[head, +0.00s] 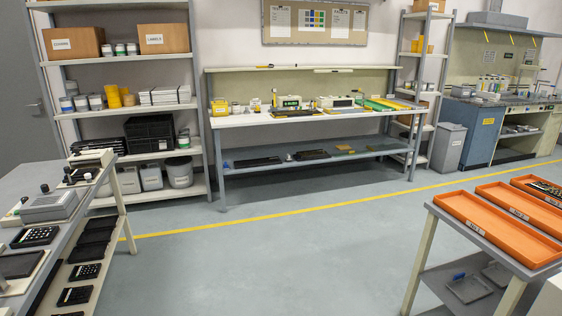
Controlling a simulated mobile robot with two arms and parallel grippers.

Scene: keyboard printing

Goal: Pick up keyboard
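No full-size keyboard can be made out for certain. A dark item with small light marks, possibly a keyboard, lies in the farthest orange tray (517,181) at the right edge, partly cut off by the picture. Small black keypad-like pieces (35,237) lie on the grey bench at the left, with similar ones on its lower shelf. Neither of my grippers shows in the head view.
Two nearer orange trays (480,233) on the right table (438,210) look empty. A long workbench (232,121) with equipment stands at the back wall, beside a shelf rack (130,57). Open grey floor (290,255) with a yellow line lies between the tables.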

